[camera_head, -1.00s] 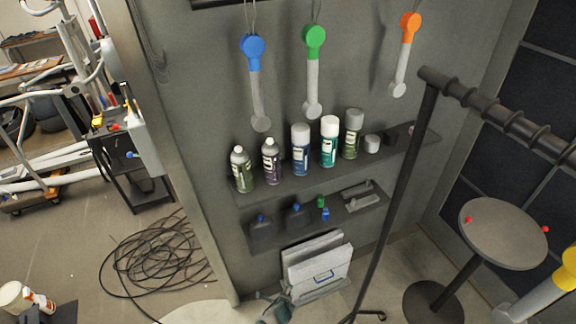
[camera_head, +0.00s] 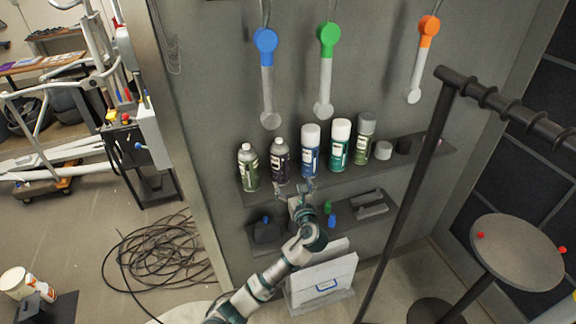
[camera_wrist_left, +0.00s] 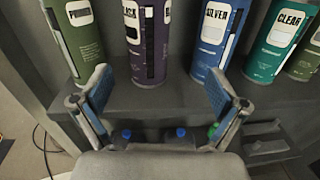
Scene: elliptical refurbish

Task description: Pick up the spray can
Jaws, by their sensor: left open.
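Several spray cans stand upright in a row on the upper wall shelf (camera_head: 425,153). From left they are a green can (camera_head: 248,170), a dark purple can (camera_head: 280,163), a blue can (camera_head: 310,158), a teal can (camera_head: 340,148) and an olive can (camera_head: 364,140). My left gripper (camera_head: 294,188) is open and empty, in front of the shelf, just below the purple and blue cans. In the left wrist view, the purple can (camera_wrist_left: 148,40) stands beyond the gap between the fingers, with the blue can (camera_wrist_left: 210,35) near the right finger. My right gripper is out of view.
A lower shelf holds dark bottles (camera_head: 266,230) and small blue and green items. Blue, green and orange tools (camera_head: 427,30) hang above. A black pole (camera_head: 408,180) stands right of the cans. A round table (camera_head: 517,252) is at right, cables (camera_head: 160,255) on the floor at left.

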